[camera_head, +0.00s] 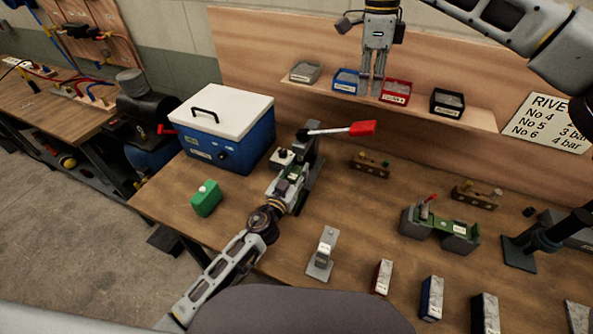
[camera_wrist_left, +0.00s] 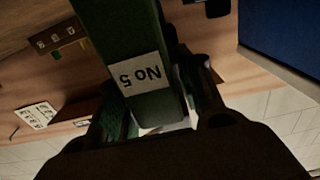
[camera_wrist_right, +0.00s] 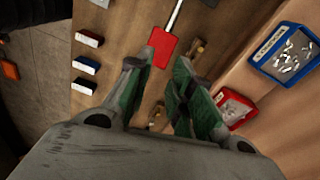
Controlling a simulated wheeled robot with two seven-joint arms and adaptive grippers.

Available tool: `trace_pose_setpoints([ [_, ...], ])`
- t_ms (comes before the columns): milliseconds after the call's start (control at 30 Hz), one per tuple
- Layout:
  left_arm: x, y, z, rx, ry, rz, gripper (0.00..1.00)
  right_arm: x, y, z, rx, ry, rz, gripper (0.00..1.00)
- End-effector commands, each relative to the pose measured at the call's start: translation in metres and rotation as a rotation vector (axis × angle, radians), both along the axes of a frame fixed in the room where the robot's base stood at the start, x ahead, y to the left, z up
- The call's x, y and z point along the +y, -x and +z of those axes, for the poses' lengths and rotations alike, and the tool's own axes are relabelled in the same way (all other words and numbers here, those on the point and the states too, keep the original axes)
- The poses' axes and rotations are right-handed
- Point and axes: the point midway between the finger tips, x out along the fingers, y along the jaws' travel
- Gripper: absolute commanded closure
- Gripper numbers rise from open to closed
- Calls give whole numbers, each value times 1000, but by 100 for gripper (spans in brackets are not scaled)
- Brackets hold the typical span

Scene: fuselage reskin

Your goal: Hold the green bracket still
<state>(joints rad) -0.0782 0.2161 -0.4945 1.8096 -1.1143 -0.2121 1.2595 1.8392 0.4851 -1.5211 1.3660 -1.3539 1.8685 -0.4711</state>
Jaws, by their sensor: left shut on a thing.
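The green bracket (camera_wrist_left: 143,95) carries a white "No 5" label and fills the middle of the left wrist view. My left gripper (camera_wrist_left: 155,125) is shut on it, with fingers at both sides. In the head view my left gripper (camera_head: 284,187) is at the foot of the dark lever press (camera_head: 308,155), where only a little of the bracket shows. The press lever ends in a red handle (camera_head: 362,128). My right gripper (camera_head: 377,84) hangs, pointing down, in front of the shelf bins. In the right wrist view its fingers (camera_wrist_right: 158,95) are apart and empty.
A blue box with a white lid (camera_head: 229,110) and a green canister (camera_head: 206,198) stand at left. Bins, including the red one (camera_head: 396,91), line the shelf. A green fixture (camera_head: 440,228) and several small blocks occupy the right and front of the bench (camera_head: 350,200).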

Motion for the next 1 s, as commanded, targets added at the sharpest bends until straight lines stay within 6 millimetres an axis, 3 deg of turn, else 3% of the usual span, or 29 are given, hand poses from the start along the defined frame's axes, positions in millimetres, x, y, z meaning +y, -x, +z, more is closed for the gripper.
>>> trace_pose_setpoints([
  [133, 0, 0, 0, 0, 0, 0, 100, -3, -1, 10, -18, -1, -6, 100],
  [400, 0, 0, 0, 0, 0, 0, 100, -33, 1, 19, -45, 37, -37, 100],
  [700, 0, 0, 0, 0, 0, 0, 100, -25, 9, -1, -52, 19, -241, 100],
  [1000, 0, 0, 0, 0, 0, 0, 100, -11, 10, -6, -67, -16, -471, 100],
])
